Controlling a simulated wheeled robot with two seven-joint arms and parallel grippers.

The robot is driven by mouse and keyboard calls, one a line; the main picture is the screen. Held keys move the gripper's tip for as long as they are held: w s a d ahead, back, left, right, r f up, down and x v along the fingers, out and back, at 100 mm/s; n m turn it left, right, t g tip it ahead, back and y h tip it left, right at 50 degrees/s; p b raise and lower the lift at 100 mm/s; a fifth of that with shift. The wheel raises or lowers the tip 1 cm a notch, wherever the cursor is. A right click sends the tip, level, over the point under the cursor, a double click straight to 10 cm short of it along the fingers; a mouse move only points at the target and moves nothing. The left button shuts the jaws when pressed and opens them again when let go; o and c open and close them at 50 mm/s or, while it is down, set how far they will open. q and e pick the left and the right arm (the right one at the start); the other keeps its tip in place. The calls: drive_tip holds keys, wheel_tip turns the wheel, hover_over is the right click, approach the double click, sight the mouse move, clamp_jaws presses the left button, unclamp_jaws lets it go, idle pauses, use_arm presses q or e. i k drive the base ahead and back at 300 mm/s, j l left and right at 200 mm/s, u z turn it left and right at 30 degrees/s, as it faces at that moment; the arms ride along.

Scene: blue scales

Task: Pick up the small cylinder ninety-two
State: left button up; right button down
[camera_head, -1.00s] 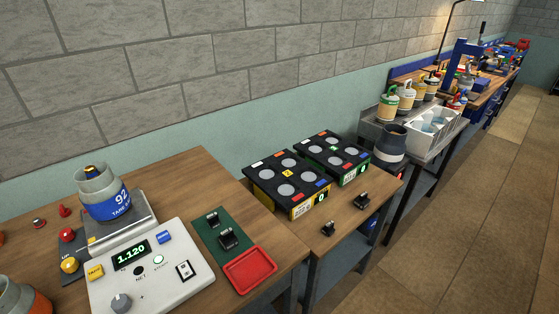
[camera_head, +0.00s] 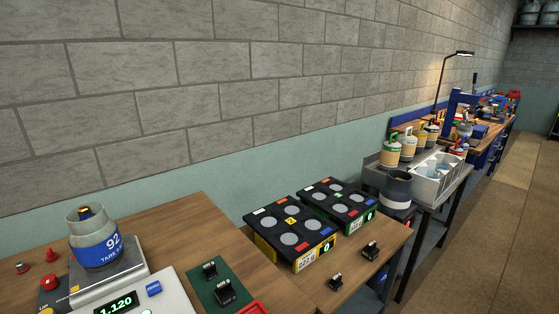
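The small cylinder ninety-two (camera_head: 95,243) is a grey gas cylinder with a collar at the top and a blue band marked 92. It stands upright on the metal plate of a scale (camera_head: 128,278) on the wooden table at the lower left. A dark and yellow valve shows inside its collar. The scale's display (camera_head: 115,305) reads 1.120. Neither of my grippers shows in the head view.
Two black racks with round pads, one yellow-sided (camera_head: 289,242) and one green-sided (camera_head: 338,205), stand on a lower table to the right. A green mat (camera_head: 219,287) with black clips lies beside the scale. Open floor (camera_head: 465,230) runs along the right.

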sight(95, 240)
drive_tip(key=u, duration=1.35)
